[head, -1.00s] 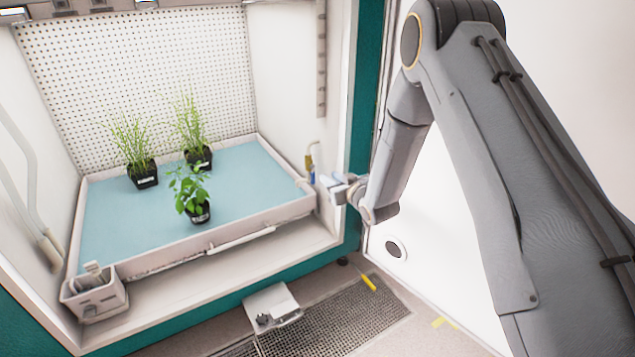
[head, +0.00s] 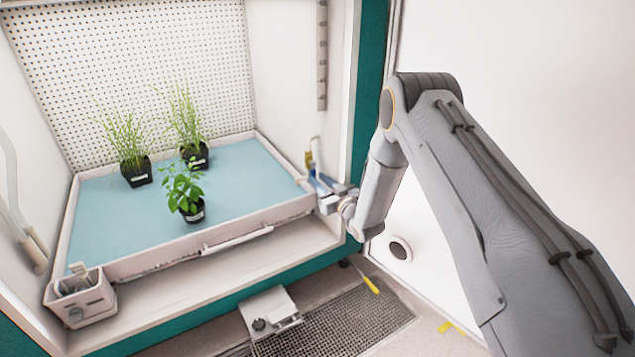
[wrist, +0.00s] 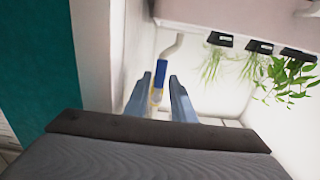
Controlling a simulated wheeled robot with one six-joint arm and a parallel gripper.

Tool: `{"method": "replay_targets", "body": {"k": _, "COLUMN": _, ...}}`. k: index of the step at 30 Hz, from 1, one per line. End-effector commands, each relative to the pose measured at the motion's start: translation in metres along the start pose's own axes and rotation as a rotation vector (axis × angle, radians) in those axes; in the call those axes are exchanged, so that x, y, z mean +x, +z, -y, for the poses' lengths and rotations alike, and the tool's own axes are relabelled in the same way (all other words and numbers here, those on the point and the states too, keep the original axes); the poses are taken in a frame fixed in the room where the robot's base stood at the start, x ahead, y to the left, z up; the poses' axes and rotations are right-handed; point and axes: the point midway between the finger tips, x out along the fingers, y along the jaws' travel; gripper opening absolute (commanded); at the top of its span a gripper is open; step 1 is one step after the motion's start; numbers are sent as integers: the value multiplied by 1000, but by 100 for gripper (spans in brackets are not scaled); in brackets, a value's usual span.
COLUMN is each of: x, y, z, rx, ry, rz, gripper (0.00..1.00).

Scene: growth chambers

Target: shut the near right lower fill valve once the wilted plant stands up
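The leafy plant (head: 184,188) stands in a black pot at the front of the blue tray mat, its stems upright and leaves spread. It also shows in the wrist view (wrist: 288,78), which is upside down. The fill valve (head: 309,160), brass-coloured with a blue handle, is at the tray's near right corner. In the wrist view its blue handle (wrist: 160,72) lies between my gripper's (wrist: 158,84) two fingers, with a gap visible on each side. My gripper (head: 320,183) is open at the valve. Whether a finger touches the handle cannot be told.
Two grassy plants (head: 127,150) (head: 188,125) stand behind on the white-rimmed tray (head: 150,262). A grey caddy (head: 82,298) sits at its front left corner. The teal chamber frame (head: 366,100) rises just right of the valve. A white box (head: 270,312) and grate (head: 340,325) are below.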

Motion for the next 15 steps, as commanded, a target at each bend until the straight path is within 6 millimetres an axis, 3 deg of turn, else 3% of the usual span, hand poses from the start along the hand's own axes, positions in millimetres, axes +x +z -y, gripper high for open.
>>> {"method": "replay_targets", "body": {"k": 5, "x": 13, "y": 0, "z": 0, "rx": 0, "ry": 1, "rz": 0, "gripper": 23}}
{"method": "replay_targets", "body": {"k": 13, "x": 14, "y": 0, "z": 0, "rx": 1, "ry": 1, "rz": 1, "gripper": 23}}
{"method": "replay_targets", "body": {"k": 15, "x": 14, "y": 0, "z": 0, "rx": 1, "ry": 1, "rz": 1, "gripper": 13}}
